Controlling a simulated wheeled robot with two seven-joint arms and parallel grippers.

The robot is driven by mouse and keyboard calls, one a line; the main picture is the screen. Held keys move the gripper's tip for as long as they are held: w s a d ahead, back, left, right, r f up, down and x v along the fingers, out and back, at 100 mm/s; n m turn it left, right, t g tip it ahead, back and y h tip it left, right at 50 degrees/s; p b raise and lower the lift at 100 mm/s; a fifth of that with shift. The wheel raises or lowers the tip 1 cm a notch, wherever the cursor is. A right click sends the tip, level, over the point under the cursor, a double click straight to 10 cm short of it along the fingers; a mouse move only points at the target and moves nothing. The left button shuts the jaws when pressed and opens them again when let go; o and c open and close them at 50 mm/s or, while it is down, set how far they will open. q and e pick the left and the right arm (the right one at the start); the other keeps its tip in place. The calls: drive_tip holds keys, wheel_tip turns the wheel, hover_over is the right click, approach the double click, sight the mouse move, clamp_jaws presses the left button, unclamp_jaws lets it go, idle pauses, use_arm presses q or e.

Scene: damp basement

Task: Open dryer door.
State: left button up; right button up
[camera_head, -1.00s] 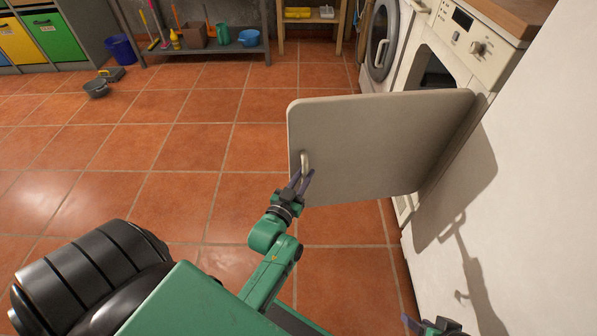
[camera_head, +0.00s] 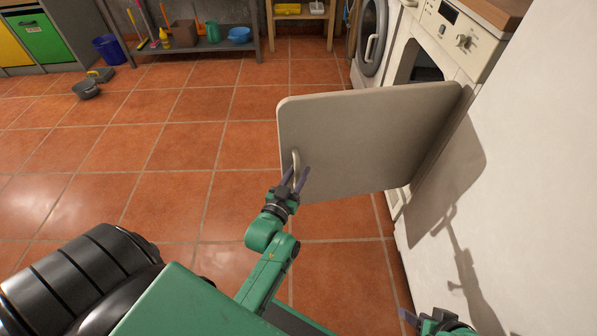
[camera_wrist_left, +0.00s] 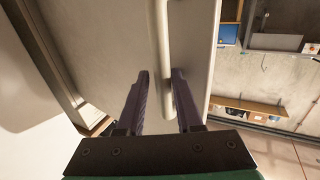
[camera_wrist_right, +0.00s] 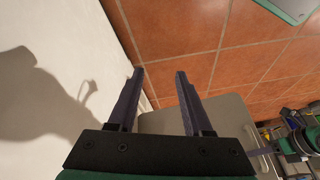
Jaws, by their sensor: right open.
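The dryer door (camera_head: 365,140) is a pale grey panel standing wide open, swung out from the white dryer (camera_head: 455,45) at the right. Its handle (camera_head: 296,163) is a pale vertical bar near the door's free edge. My left gripper (camera_head: 294,176) is at this handle. In the left wrist view the handle (camera_wrist_left: 163,45) runs between the spread fingers, with a gap beside the left finger; contact with the right finger is unclear. My right gripper (camera_wrist_right: 160,75) is open and empty, low beside the white wall, at the bottom right of the head view (camera_head: 425,318).
A second front-loading machine (camera_head: 371,35) stands beyond the dryer. The white wall (camera_head: 530,200) is close on the right. A shelf (camera_head: 200,45) with cleaning things, a blue bucket (camera_head: 109,48) and a grey pan (camera_head: 86,88) are at the back left. The tiled floor between is clear.

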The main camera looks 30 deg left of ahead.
use_arm(q)
drive_tip(key=shift+s, duration=0.1)
drive_tip(key=s+p, duration=0.1)
drive_tip(key=s, duration=0.4)
drive_tip(key=shift+s+d+p, duration=0.15)
drive_tip(key=shift+s+p, duration=0.15)
drive_tip(key=shift+p, duration=0.1)
drive_tip(key=s+p, duration=0.1)
drive_tip(key=s, duration=0.7)
drive_tip(key=shift+s+d, duration=0.35)
drive_tip(key=shift+d, duration=0.1)
use_arm(e)
drive_tip(key=d, duration=0.1)
drive_tip(key=s+d+g+h, duration=0.1)
drive_tip(key=s+d+g, duration=0.1)
drive_tip(key=d, duration=0.1)
drive_tip(key=shift+s+m+h, duration=0.25)
drive_tip(key=shift+m+h, duration=0.05)
